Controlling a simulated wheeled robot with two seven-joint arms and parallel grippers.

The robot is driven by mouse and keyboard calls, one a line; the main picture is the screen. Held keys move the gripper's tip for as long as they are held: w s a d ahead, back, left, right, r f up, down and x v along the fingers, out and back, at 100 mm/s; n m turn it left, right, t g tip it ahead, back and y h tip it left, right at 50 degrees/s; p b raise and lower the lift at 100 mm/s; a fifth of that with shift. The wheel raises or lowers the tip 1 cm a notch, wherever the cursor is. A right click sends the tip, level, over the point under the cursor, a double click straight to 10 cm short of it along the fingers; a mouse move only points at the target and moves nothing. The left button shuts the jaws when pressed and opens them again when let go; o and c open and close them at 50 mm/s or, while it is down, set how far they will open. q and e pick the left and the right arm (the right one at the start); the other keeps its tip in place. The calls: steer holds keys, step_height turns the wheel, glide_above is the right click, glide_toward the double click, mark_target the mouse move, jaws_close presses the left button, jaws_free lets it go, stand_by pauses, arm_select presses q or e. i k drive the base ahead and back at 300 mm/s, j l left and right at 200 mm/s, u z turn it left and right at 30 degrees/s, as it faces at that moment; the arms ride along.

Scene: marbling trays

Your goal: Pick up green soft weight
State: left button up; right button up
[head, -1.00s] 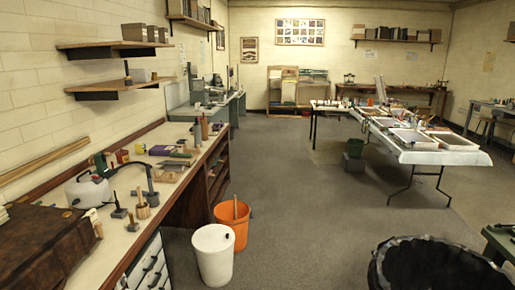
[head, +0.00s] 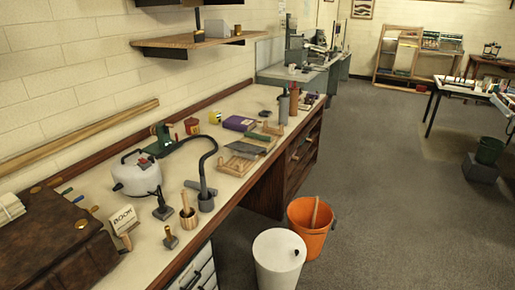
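Neither of my grippers shows in the head view.
The bench also holds a white tank with a black hose (head: 137,178), a brown leather case (head: 55,250) and dark cylinders (head: 283,109). A white bin (head: 278,262) and an orange bucket (head: 313,230) stand before it. Open grey floor (head: 400,220) lies right.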

mark_target(249, 134)
steer(key=i+l, duration=0.15)
steer(key=i, duration=0.15)
steer(key=i+l, duration=0.15)
steer(key=i, duration=0.15)
steer(key=i+l+u, duration=0.1)
steer(key=i+l, duration=0.3)
steer(key=l, duration=0.25)
steer(key=i+l+u, duration=0.15)
steer(key=l, duration=0.2)
steer(key=i+l, duration=0.25)
steer(key=l+u, duration=0.05)
steer(key=l, duration=0.05)
